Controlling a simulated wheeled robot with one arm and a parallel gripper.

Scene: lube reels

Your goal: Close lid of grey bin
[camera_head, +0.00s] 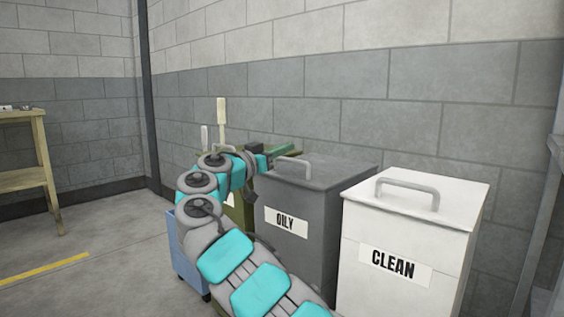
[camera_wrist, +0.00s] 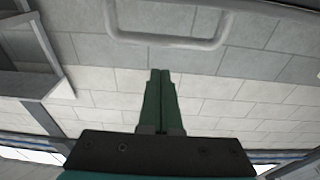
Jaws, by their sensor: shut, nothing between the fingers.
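The grey bin (camera_head: 305,225), labelled OILY, stands against the block wall. Its dark grey lid (camera_head: 330,170) lies flat across the top in the head view, with no clear gap visible. The lid's handle (camera_head: 292,165) is near its left side; a light grey handle (camera_wrist: 165,42) also shows at the top of the wrist view. My gripper (camera_head: 290,149) is at the lid's back left edge, near the handle. Its green fingers (camera_wrist: 160,72) are together and empty in the wrist view. I cannot tell whether they touch the lid. My arm hides the bin's left side.
A white bin (camera_head: 405,240) labelled CLEAN stands close at the right, with its lid down. A green bin (camera_head: 240,213) and a blue container (camera_head: 186,255) are partly hidden behind my arm. A wooden table (camera_head: 25,150) is at the far left.

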